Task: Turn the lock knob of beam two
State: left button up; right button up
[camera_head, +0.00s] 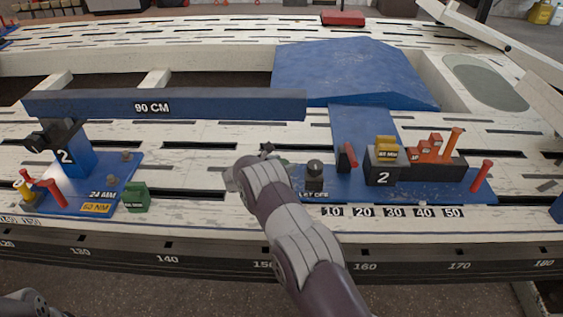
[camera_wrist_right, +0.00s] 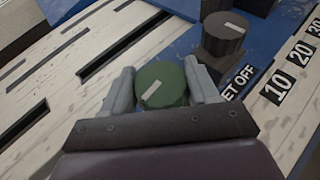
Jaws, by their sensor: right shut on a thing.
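My right gripper (camera_head: 247,175) is at the left end of the right blue base plate (camera_head: 430,190). In the right wrist view its fingers (camera_wrist_right: 163,90) are shut on the sides of a round green knob (camera_wrist_right: 162,84) with a white mark on top. In the head view the gripper mostly hides that knob. A dark knob (camera_head: 314,170) with a pale mark stands just right of it, and it also shows in the wrist view (camera_wrist_right: 223,34). The blue beam (camera_head: 220,104), marked 90 CM, spans from the left post (camera_head: 72,150) marked 2. My left gripper is not visible.
A dark block (camera_head: 383,168) marked 2, a red-topped lever (camera_head: 347,158) and red pegs (camera_head: 483,175) stand on the right plate. A green block (camera_head: 136,198) sits beside the left plate (camera_head: 105,190). The slotted white bench top between the plates is mostly clear.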

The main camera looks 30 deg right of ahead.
jog(key=shift+s+r+n+t+y+p, duration=0.1)
jog(key=shift+n+t+y+p, duration=0.3)
jog(key=shift+n+t, duration=0.4)
jog(key=shift+n+t+y, duration=0.3)
jog(key=shift+n+t, duration=0.1)
jog(key=shift+n, duration=0.1)
jog(key=shift+f+n+t+y+b, duration=0.3)
jog(key=shift+n+t+y+b, duration=0.35)
jog(key=shift+n+t, duration=0.25)
jog(key=n+t+y+b, duration=0.1)
jog(key=n+y+b, duration=0.1)
jog(key=b, duration=0.2)
jog(key=n+t+y+b, duration=0.1)
jog(key=n+t+b, duration=0.1)
jog(key=b, duration=0.3)
jog(key=shift+f+y, duration=0.2)
jog(key=shift+y, duration=0.15)
jog(key=shift+r+n+y+b, duration=0.3)
jog(key=shift+r+n+b, duration=0.1)
jog(key=shift+b, duration=0.6)
jog(key=o, duration=1)
jog(key=shift+c, duration=0.2)
